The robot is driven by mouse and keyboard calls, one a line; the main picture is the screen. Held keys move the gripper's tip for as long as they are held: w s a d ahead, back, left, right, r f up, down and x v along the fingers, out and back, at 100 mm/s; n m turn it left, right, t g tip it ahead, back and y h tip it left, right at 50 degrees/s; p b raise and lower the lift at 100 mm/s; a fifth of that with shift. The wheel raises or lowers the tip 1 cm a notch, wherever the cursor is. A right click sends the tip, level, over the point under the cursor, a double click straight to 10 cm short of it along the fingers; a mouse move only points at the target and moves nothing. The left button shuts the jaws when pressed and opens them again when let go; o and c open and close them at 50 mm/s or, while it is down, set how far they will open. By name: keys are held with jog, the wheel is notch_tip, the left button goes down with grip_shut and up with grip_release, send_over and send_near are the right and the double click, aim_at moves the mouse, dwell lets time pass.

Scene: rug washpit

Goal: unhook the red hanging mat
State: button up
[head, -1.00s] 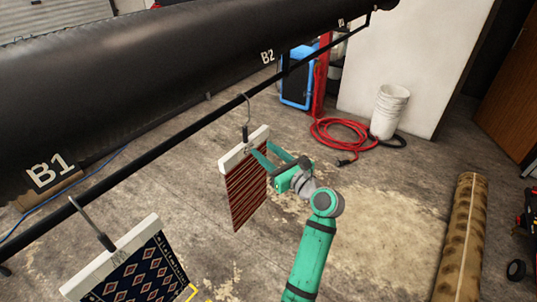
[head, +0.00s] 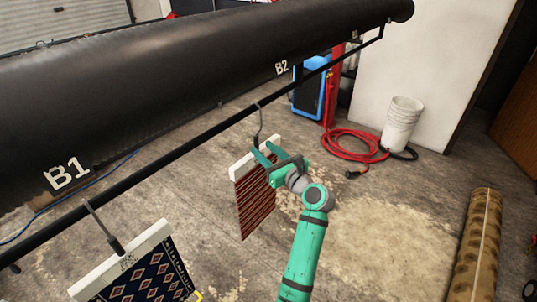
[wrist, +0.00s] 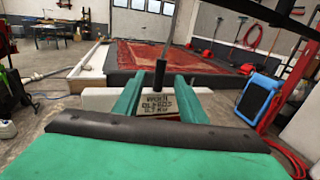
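The red striped mat (head: 256,203) hangs from a white clamp bar (head: 241,166), with a metal hook (head: 260,119) over the black rail. The hook has a dark grip above the bar. My gripper (head: 262,150) is at the bar's top, its two teal fingers apart and pointing at the hook's grip. In the wrist view, the gripper (wrist: 158,92) frames a printed label (wrist: 158,104) on the white bar (wrist: 97,98). The dark grip (wrist: 160,73) stands upright between the finger lines, with gaps on both sides. Whether the fingertips reach past it I cannot tell.
The black rail (head: 170,157) runs under a large black roller (head: 200,65). A blue patterned mat (head: 150,276) hangs at the lower left. A red hose (head: 345,150), white buckets (head: 402,125) and a rolled rug (head: 476,245) are on the floor at right.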

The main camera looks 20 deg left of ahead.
aim_at(258, 144)
jog(key=shift+x, duration=2.55)
grip_shut()
jog(key=shift+r, duration=0.2)
jog(key=shift+r, duration=2.05)
jog(key=shift+d, duration=0.1)
